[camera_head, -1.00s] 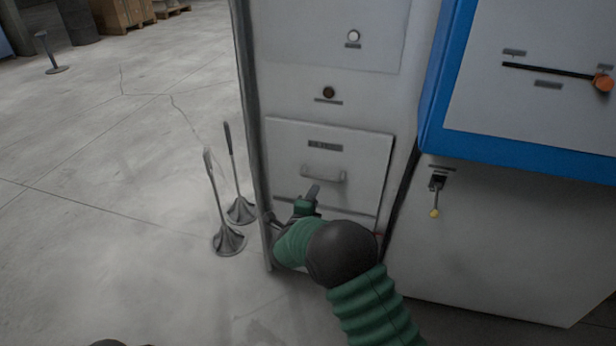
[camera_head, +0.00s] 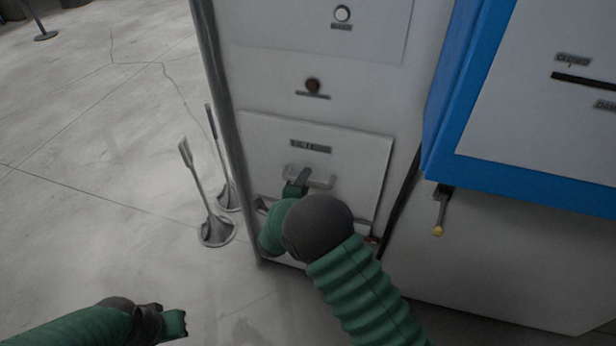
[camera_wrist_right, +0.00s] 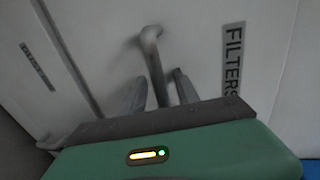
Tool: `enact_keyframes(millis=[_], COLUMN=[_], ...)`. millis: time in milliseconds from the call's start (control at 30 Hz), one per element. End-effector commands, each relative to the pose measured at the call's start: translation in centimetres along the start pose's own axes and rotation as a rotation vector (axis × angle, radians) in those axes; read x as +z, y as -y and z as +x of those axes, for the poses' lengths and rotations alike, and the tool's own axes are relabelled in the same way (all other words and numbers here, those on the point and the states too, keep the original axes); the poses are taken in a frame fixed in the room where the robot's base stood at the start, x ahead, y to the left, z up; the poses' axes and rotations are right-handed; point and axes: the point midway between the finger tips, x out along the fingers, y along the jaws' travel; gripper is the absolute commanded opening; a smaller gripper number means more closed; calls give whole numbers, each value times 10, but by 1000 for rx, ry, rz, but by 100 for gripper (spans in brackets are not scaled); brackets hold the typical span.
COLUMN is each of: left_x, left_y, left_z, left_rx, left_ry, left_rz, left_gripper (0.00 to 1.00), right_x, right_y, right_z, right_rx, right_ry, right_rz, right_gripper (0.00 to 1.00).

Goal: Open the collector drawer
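A grey-white cabinet front has a panel labelled FILTERS (camera_head: 345,150) with a grey bar handle (camera_head: 322,181). My right gripper (camera_head: 299,183) is at this handle. In the right wrist view its two fingers (camera_wrist_right: 160,90) stand apart on either side of the handle bar (camera_wrist_right: 155,62), with small gaps showing. The FILTERS label (camera_wrist_right: 233,60) is beside it. Another front lies below the FILTERS panel, mostly hidden by my right arm; a small label (camera_wrist_right: 37,66) on it is unreadable. My left gripper (camera_head: 172,324) is low at the left, away from the cabinet; its fingers are unclear.
Two metal stands (camera_head: 213,228) with flared bases are on the floor just left of the cabinet. A blue-framed unit (camera_head: 480,155) with a yellow-tipped lever (camera_head: 439,215) juts out at the right. The floor at the left is mostly clear.

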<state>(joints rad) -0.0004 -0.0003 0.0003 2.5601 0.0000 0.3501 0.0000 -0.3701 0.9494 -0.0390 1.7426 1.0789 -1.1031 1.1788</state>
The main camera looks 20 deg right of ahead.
Motion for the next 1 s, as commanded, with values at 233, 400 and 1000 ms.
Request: enact_keyframes(millis=[233,400,1000], left_x=[0,0,0], left_y=[0,0,0], left_z=[0,0,0], left_rx=[0,0,0], left_ry=[0,0,0], left_rz=[-1,0,-1], left_gripper=[0,0,0], right_x=[-4,-7,-5], right_y=[-2,-2,-4], right_z=[4,5,4], right_rx=[6,8,9], right_ry=[2,-1,0], right_rz=[6,7,2], right_gripper=[17,0,0])
